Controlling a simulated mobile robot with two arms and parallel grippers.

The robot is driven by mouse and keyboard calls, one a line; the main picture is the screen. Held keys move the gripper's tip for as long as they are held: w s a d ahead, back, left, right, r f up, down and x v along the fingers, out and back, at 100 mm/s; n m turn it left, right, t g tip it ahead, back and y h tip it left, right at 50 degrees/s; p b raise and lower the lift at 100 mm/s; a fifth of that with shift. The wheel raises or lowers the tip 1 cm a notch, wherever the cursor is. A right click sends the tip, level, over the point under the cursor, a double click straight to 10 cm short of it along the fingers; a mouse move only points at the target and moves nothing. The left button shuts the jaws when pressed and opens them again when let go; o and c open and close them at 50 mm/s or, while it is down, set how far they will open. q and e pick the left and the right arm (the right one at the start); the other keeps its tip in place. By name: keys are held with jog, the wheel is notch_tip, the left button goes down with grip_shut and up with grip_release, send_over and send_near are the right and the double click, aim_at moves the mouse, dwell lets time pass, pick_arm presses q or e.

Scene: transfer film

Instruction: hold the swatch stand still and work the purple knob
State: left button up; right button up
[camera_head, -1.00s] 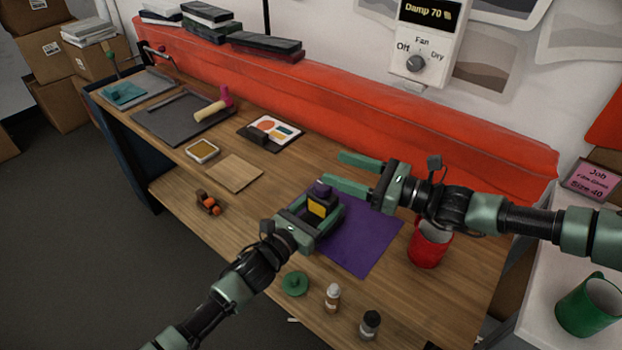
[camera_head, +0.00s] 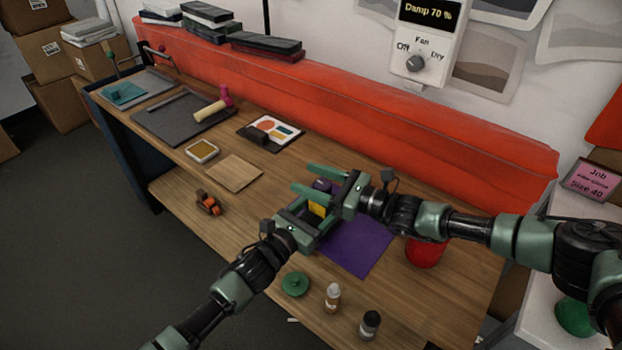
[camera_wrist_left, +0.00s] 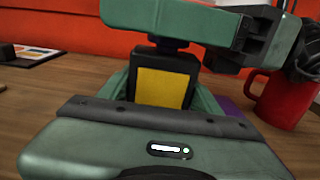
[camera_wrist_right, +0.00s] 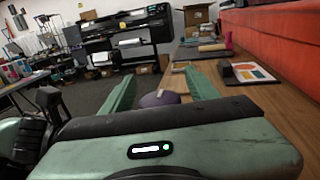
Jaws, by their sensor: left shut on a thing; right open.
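The swatch stand is a small dark block with a yellow swatch (camera_head: 317,208); it fills the middle of the left wrist view (camera_wrist_left: 165,80). My left gripper (camera_head: 322,212) is shut on the stand, its fingers on either side. The purple knob (camera_head: 322,185) sits on top of the stand. My right gripper (camera_head: 318,182) is open, with its fingers on either side of the knob. In the right wrist view the knob (camera_wrist_right: 158,98) shows between the fingers; contact cannot be told. In the left wrist view, a right finger hides most of the knob.
A purple sheet (camera_head: 360,245) lies right of the stand. A red mug (camera_head: 425,254) stands partly behind my right arm. A green lid (camera_head: 295,284) and two small bottles (camera_head: 333,297) are at the front. A wooden square (camera_head: 233,173) and an orange-brown item (camera_head: 208,204) lie left.

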grip_shut()
jog(key=shift+g, duration=0.3)
jog(key=n+g, duration=0.1)
jog(key=n+g+y, duration=0.1)
jog(key=n+g, duration=0.1)
jog(key=g, duration=0.1)
jog(key=shift+s+a, duration=0.15)
jog(key=shift+s, duration=0.15)
jog(key=shift+s+n+g+y, duration=0.2)
jog(key=shift+n+g, duration=0.5)
jog(key=shift+g, duration=0.35)
jog(key=shift+s+n+g+y, duration=0.15)
jog(key=shift+n+g, duration=0.55)
jog(key=shift+g, duration=0.35)
jog(key=shift+s, duration=0.1)
grip_release()
